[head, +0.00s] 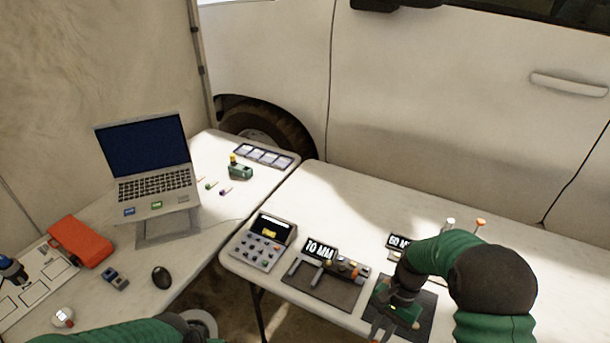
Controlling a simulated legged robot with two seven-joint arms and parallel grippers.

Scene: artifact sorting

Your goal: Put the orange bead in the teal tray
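My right arm comes in from the right, and its dark gripper (391,302) points down over a dark mat (424,303) on the right table. A small green, tray-like piece (405,311) lies under it, partly covered by the fingers. A tiny orange spot (416,325) shows at its edge; I cannot tell if it is the orange bead. The finger gap and anything inside it are hidden. Another small orange piece (480,222) stands on a thin stem behind my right arm. My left forearm shows at the bottom left, its fingers out of view.
Left of the gripper is a dark board (325,290) with a "10 MM" display (320,249), then a grey button panel (262,242). A "60 MM" sign (398,242) is partly behind my arm. The left table holds a laptop (150,165), red case (80,241) and mouse (161,277).

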